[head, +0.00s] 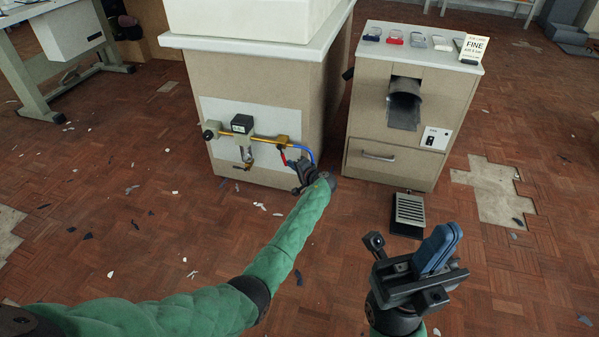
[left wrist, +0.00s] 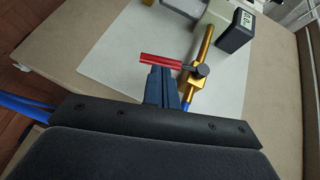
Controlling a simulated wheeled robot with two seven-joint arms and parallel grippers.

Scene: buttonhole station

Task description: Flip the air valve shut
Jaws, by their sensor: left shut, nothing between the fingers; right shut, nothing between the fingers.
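The air valve (head: 281,141) is a brass fitting on the pipe along the cabinet's lower front. Its red lever (head: 283,157) points downward, crosswise to the pipe. In the left wrist view the red lever (left wrist: 160,60) joins the brass valve body (left wrist: 199,71) by a dark pivot. My left gripper (head: 298,170) is shut and empty beside the lever. Its blue fingertips (left wrist: 163,70) are right at the lever's side in the left wrist view; I cannot tell whether they touch. My right gripper (head: 446,236) is shut and empty, held over the floor, far from the valve.
A blue hose (head: 304,147) curves from the valve's right end, close to my left gripper. A black gauge box (head: 242,123) sits on the pipe to the left. A second cabinet (head: 364,137) and a foot pedal (head: 408,212) stand to the right. Open floor lies in front.

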